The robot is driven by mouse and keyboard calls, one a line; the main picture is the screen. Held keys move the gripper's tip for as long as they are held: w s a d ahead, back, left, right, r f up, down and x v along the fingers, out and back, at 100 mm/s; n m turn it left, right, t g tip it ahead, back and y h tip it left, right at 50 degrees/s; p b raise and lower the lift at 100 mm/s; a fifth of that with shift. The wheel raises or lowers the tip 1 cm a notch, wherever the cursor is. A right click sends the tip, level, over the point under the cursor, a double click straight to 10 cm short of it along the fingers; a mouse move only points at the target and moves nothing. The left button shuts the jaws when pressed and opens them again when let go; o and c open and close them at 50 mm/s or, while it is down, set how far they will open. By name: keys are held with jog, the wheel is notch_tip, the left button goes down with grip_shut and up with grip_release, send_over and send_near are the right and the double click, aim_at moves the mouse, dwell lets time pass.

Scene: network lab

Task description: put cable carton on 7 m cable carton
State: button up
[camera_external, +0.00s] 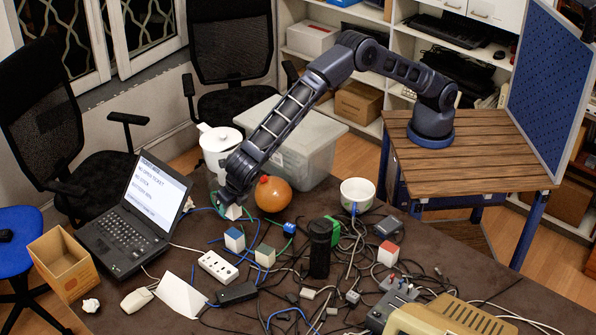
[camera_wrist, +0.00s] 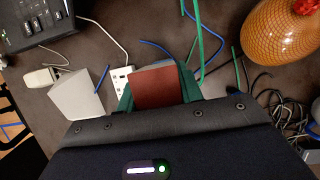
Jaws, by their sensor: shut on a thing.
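My gripper (camera_external: 232,206) is shut on a small carton (camera_external: 233,213), held in the air near the white canister. In the wrist view the carton (camera_wrist: 158,87) shows a red-brown top between green fingertips. Three similar small cartons stand on the table: one blue-topped (camera_external: 235,241), nearly below the held one in the picture, one olive-topped (camera_external: 265,257) and one red-topped (camera_external: 388,254) farther right. No length marks are readable, so I cannot tell which is the 7 m cable carton.
An orange round vase (camera_external: 273,194), white canister (camera_external: 214,155) and laptop (camera_external: 128,215) stand near my gripper. A power strip (camera_external: 217,266), folded white card (camera_external: 181,297) and black bottle (camera_external: 320,250) stand nearer the camera. Loose cables cover much of the table (camera_external: 505,277).

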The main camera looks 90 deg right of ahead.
aim_at(237, 209)
jog(key=shift+f, duration=4.1)
jog(key=shift+f, duration=0.1)
jog(key=o, duration=1.1)
jog(key=shift+c, duration=0.2)
jog(key=v, duration=1.2)
jog(key=shift+r, duration=0.2)
